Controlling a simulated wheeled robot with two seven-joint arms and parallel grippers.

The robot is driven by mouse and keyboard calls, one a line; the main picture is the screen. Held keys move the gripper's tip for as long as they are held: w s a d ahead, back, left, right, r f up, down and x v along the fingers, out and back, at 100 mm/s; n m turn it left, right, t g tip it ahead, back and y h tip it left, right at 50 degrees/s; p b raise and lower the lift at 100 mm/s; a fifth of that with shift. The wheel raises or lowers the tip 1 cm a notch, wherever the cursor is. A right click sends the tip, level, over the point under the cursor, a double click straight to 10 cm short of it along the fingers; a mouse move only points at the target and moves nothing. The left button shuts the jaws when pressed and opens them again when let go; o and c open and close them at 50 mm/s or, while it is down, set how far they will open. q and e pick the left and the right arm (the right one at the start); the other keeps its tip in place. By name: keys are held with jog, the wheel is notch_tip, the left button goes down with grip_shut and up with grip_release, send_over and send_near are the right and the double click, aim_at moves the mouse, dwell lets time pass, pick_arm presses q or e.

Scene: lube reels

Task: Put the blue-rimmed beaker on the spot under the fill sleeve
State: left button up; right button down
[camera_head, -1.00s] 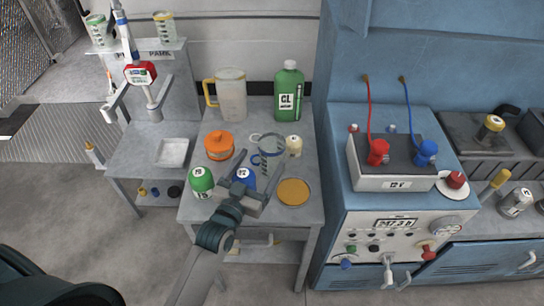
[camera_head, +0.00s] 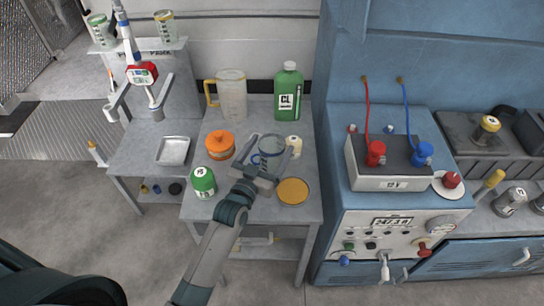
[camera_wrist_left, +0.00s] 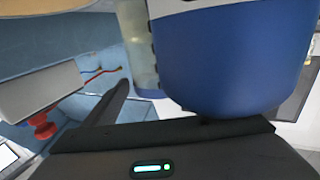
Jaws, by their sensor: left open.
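The clear blue-rimmed beaker (camera_head: 271,147) stands on the middle table, behind and partly hidden by my left gripper. My left gripper (camera_head: 270,152) is open, with its fingers pointing to either side of the beaker in the head view; I cannot tell whether they touch it. In the left wrist view a large blue bottle (camera_wrist_left: 235,65) fills the near view, with a clear blue-edged vessel (camera_wrist_left: 140,50) beside it, probably the beaker. At the left stand, a red-and-white metered dispenser (camera_head: 142,73) hangs above the bench; I cannot make out the fill sleeve or its spot for certain. My right gripper is not in view.
A pitcher (camera_head: 231,95) and a green jug (camera_head: 288,92) stand behind. A white tray (camera_head: 173,151) lies on the left bench.

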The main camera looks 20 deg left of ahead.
pick_arm(q)
jog(key=shift+w+d, duration=0.1)
jog(key=shift+w, duration=0.85)
jog(key=c, duration=1.6)
jog(key=shift+r, duration=0.1)
